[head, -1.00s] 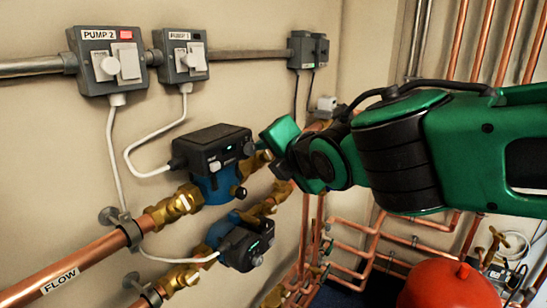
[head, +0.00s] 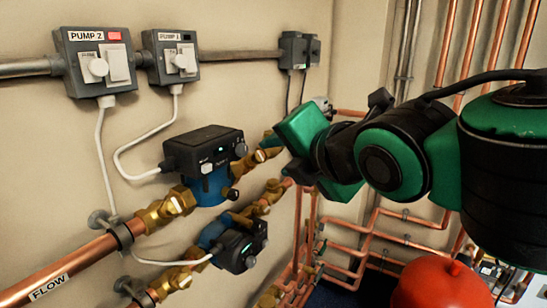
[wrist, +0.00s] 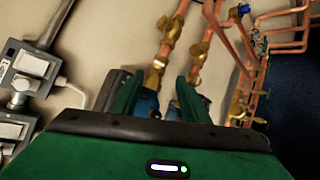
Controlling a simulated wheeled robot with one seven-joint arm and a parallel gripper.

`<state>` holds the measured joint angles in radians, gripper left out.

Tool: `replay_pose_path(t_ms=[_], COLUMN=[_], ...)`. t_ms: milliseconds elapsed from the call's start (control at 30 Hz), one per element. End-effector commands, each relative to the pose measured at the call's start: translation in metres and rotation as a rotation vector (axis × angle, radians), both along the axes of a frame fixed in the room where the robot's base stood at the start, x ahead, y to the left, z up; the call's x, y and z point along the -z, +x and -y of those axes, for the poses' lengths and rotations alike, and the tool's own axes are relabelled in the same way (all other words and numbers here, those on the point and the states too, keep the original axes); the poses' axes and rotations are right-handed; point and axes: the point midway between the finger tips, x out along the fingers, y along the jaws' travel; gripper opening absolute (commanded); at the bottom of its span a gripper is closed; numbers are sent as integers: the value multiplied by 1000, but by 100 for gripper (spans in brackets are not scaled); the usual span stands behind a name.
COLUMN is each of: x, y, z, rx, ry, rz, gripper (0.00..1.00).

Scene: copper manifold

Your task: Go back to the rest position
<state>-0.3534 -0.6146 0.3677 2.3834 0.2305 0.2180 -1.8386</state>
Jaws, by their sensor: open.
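My gripper (head: 283,155) is to the right of the two pumps in the head view, partly hidden by its own green housing. In the wrist view my gripper (wrist: 157,78) shows two green fingers spread apart with nothing held between them. My green and black arm reaches in from the right edge of the head view. The upper pump (head: 205,150), with a black head and blue body, sits on the wall pipework left of my gripper. The lower pump (head: 240,245) is below it. No rest position is marked in view.
The PUMP 2 switch box (head: 95,62) and PUMP 1 switch box (head: 170,55) hang on the wall at upper left. The copper FLOW pipe (head: 75,262) runs at lower left. A red vessel (head: 440,285) stands below my arm. Copper pipes (head: 380,235) line the corner behind.

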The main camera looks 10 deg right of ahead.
Motion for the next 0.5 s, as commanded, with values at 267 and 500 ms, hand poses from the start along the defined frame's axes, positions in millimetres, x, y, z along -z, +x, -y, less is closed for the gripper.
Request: replay_pose_path(t_ms=[267,500], x=[-4,-4], y=[-10,-10], z=[3,4], rx=[-1,0], ry=[0,1], rz=[-1,-2], gripper=[42,42])
